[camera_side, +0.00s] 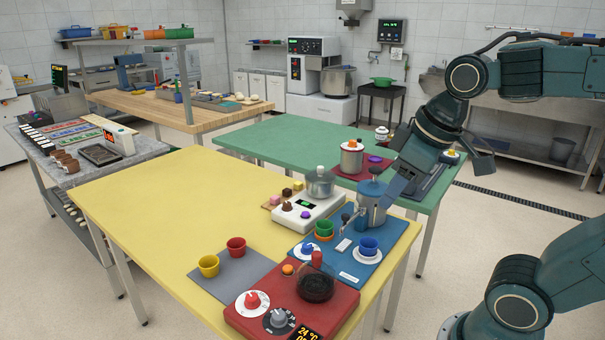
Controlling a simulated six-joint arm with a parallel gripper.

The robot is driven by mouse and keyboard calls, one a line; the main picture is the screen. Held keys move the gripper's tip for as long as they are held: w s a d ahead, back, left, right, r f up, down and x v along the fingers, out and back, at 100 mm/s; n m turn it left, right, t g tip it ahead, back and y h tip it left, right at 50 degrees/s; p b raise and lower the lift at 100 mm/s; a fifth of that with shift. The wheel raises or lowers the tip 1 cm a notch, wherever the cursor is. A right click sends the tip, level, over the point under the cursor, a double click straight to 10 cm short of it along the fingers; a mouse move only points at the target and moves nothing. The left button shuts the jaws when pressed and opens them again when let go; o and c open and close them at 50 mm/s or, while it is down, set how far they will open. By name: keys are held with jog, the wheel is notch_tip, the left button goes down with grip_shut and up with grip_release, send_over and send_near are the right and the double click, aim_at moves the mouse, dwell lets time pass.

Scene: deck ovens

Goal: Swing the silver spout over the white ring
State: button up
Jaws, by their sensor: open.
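A steel-blue pot (371,206) with a blue lid stands at the back of a blue mat (335,262). A small silver spout (347,217) projects from its left side, above the mat. A white ring-like disc (378,258) lies under a blue cup (369,245) at the right front. A second white disc (297,252) lies at the left, by stacked green and orange cups (324,229). I cannot tell which disc is the task's ring. My gripper (388,199) points down at the pot's right side, open; its fingertips are small and contact is unclear.
A red hot-plate unit (340,297) with a dark pan (316,284) stands in front. A white scale (290,217) bearing a metal pot (320,183) is behind left. Red and yellow cups (209,266) stand on a grey mat. The yellow table (160,210) is clear at left.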

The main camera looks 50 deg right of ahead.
jog(key=w+d+n+g, duration=0.2)
jog(key=w+d+n, duration=0.2)
jog(key=w+d, duration=0.5)
jog(key=n+g, duration=0.3)
send_over(346, 215)
notch_tip(346, 215, down, 7)
jog(key=shift+f, duration=0.2)
notch_tip(346, 215, down, 13)
jog(key=shift+f, duration=0.2)
grip_shut()
